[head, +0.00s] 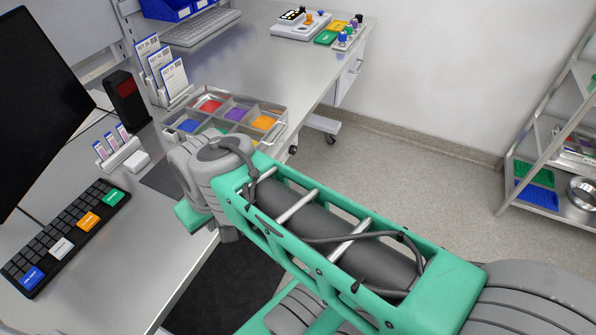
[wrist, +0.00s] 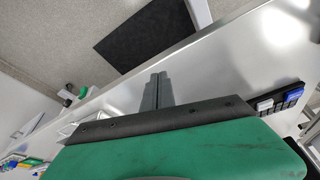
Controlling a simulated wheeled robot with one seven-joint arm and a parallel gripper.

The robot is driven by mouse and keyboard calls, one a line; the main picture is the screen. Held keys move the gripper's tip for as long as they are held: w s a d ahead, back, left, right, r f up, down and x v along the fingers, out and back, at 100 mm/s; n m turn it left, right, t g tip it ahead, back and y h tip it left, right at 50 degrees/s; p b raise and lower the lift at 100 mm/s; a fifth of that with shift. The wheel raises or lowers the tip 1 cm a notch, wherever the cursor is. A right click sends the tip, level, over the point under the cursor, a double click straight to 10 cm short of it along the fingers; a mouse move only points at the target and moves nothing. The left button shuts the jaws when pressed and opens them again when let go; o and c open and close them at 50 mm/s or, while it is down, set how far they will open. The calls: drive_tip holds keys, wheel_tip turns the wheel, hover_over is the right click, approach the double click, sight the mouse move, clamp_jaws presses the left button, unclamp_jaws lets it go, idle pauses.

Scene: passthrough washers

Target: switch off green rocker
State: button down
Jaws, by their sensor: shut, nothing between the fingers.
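I cannot clearly pick out a green rocker in either view. In the head view, a white device (head: 300,23) with small dark and orange parts sits on the far bench. Beside it is a green panel (head: 326,38), too small to tell whether it carries a rocker. My gripper (wrist: 158,78) shows in the wrist view with its two grey fingers together and nothing between them. It is over the bench, near its edge. In the head view my green arm reaches left to the bench, and the gripper is hidden behind it.
A tray of coloured compartments (head: 238,110) stands on the bench beyond my arm. A keyboard (head: 62,238) with coloured keys, a label holder (head: 118,152) and a monitor (head: 42,90) are at left. Several small knobs (head: 345,36) stand at the far bench's right end. A shelf rack (head: 545,165) stands at right.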

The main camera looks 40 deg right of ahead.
drive_tip(key=shift+a, duration=0.1)
drive_tip(key=w+d+f+m, duration=0.1)
drive_tip(key=w+d, duration=0.1)
drive_tip(key=d, duration=0.1)
drive_tip(key=w+d+f+m+y+b, duration=0.1)
drive_tip(key=w+d+f, duration=0.1)
drive_tip(key=w+d+f+m+b, duration=0.1)
drive_tip(key=w+d+m, duration=0.1)
drive_tip(key=d, duration=0.1)
drive_tip(key=shift+w+d+f+y, duration=0.15)
drive_tip(key=shift+d+f+y, duration=0.1)
drive_tip(key=shift+d+y, duration=0.15)
drive_tip(key=s+d+f+m+t+b, duration=0.1)
drive_tip(key=s+d+f+m+t, duration=0.1)
drive_tip(key=d, duration=0.6)
drive_tip(key=s+d+f+m+t+y+b, duration=0.1)
drive_tip(key=s+d+f+m+t, duration=0.1)
drive_tip(key=d, duration=0.7)
drive_tip(key=s+d+f+m+t+y+b, duration=0.1)
drive_tip(key=s+d+m+t, duration=0.2)
drive_tip(key=d+m, duration=0.3)
drive_tip(key=d, duration=0.3)
drive_tip(key=shift+s+f, duration=0.4)
drive_tip(key=shift+w, duration=0.1)
drive_tip(key=r+x, duration=0.1)
drive_tip(key=x, duration=1.2)
drive_tip(key=shift+w+a+f+p, duration=0.25)
drive_tip(key=shift+w+p, duration=0.05)
drive_tip(key=shift+w, duration=0.35)
